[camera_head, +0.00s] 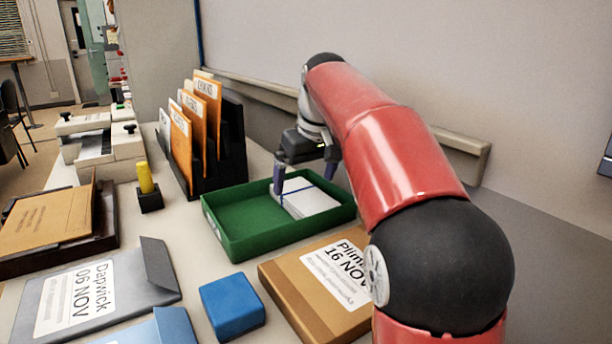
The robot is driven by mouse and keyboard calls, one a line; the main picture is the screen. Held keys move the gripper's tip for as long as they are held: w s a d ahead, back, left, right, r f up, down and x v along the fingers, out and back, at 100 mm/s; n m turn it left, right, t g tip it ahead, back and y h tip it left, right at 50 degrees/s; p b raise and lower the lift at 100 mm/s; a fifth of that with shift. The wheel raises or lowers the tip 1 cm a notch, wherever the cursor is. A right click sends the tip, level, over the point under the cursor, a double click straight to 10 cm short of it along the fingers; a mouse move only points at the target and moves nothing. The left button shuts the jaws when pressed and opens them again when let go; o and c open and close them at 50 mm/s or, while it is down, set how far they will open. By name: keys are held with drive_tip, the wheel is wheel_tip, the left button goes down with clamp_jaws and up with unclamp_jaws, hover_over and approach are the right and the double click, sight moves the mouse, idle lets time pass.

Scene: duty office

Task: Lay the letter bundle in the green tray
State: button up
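The letter bundle (312,203), a stack of white envelopes with a thin blue band, lies in the right half of the green tray (234,246). It looks flat on the tray floor, but its underside is hidden. My gripper (304,182) is over the bundle and points down. Its two dark fingers are spread apart, one by the bundle's left edge and one toward the tray's back right. I see no clear grip on the bundle; whether a fingertip touches it cannot be told. The left half of the tray is empty.
A black file rack (227,150) with orange folders stands behind the tray at left. In front are a brown parcel (290,283), a blue block (232,306) and a grey folder (150,290). A yellow stamp (146,178) stands in a black holder left of the tray.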

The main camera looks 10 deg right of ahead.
drive_tip(key=p+v, duration=0.2)
drive_tip(key=v, duration=0.5)
drive_tip(key=shift+r, duration=0.4)
drive_tip(key=shift+s, duration=0.3)
